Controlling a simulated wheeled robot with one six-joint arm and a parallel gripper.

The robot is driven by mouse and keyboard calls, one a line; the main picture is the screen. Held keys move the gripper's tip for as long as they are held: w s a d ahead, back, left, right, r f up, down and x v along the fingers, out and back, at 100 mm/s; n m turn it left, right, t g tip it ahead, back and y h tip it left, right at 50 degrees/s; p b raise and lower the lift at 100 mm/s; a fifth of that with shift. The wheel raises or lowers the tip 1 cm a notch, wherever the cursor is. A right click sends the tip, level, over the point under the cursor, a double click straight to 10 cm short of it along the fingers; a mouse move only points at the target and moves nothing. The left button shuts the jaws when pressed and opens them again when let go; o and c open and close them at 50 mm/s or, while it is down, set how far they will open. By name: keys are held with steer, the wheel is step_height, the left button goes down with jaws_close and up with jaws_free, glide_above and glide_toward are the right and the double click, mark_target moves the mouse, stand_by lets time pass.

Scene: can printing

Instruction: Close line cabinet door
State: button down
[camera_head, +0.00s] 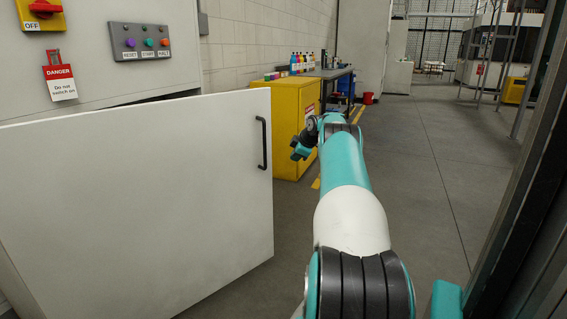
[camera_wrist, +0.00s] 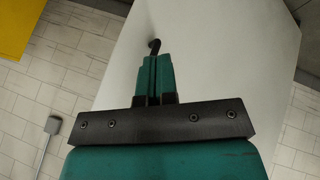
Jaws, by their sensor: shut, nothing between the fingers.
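The line cabinet door (camera_head: 140,190) is a large white panel that stands swung open at the left of the head view. A black bar handle (camera_head: 262,143) is on it near its right edge. The cabinet body (camera_head: 90,65) is grey and stands behind the door. In the head view my gripper (camera_head: 299,150) is right of the handle, at the far end of my arm. In the wrist view my gripper (camera_wrist: 157,62) has its fingers together, pointing toward the white door (camera_wrist: 205,70). A dark handle end (camera_wrist: 154,45) shows at the fingertips; whether they touch is unclear.
The cabinet carries a control panel (camera_head: 140,41), a yellow switch plate (camera_head: 40,13) and a red danger tag (camera_head: 60,82). A yellow cabinet (camera_head: 291,105) stands behind my gripper. Open floor (camera_head: 420,170) lies to the right. A dark frame (camera_head: 530,200) rises at the right edge.

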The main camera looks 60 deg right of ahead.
step_height(320, 180, up, 6)
steer(key=s+d+p, duration=0.1)
steer(key=s+p, duration=0.1)
steer(key=p, duration=0.8)
steer(key=shift+s+d+f, duration=0.15)
steer(key=shift+s+d, duration=0.15)
steer(key=shift+s, duration=0.1)
